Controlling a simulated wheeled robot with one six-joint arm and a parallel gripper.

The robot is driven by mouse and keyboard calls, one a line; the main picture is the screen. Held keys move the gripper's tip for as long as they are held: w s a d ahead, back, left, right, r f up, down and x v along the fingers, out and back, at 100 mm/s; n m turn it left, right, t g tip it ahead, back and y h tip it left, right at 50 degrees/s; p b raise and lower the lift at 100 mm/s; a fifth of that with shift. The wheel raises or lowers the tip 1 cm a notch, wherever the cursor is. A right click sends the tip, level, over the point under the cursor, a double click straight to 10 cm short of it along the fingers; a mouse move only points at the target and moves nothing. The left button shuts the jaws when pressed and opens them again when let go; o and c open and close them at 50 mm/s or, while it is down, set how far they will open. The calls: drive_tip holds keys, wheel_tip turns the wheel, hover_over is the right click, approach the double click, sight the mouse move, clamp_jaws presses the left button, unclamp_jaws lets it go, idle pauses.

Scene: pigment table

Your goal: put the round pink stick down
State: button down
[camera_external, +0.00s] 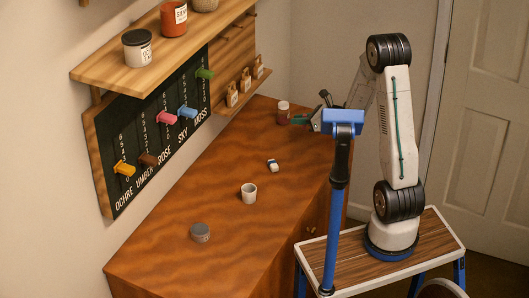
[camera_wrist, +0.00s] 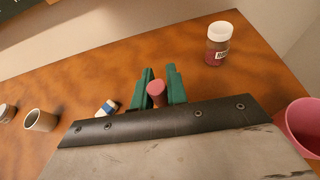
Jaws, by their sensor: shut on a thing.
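The round pink stick (camera_wrist: 156,88) shows end-on in the wrist view, between the two green fingers of my gripper (camera_wrist: 159,86). The fingers are shut on it. In the external view my gripper (camera_external: 299,121) is at the far right part of the wooden table (camera_external: 180,215), close to a jar. The stick is too small or hidden to make out there. I cannot tell whether the stick touches the tabletop.
A jar with a white lid (camera_wrist: 219,36) stands right of my gripper, and a pink cup (camera_wrist: 303,126) is at the right edge. A blue-and-white block (camera_external: 272,165), a white cup (camera_external: 249,193) and a grey-lidded tin (camera_external: 200,232) stand on the table. Open wood lies between them.

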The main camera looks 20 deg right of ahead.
drive_tip(key=m+t+h, duration=0.2)
hover_over(320, 139)
drive_tip(key=shift+m+h, duration=0.3)
drive_tip(key=shift+f, duration=4.2)
drive_tip(key=shift+f, duration=0.15)
drive_tip(key=c, duration=1.5)
unclamp_jaws()
drive_tip(key=shift+w, duration=0.1)
drive_tip(key=shift+o, duration=0.6)
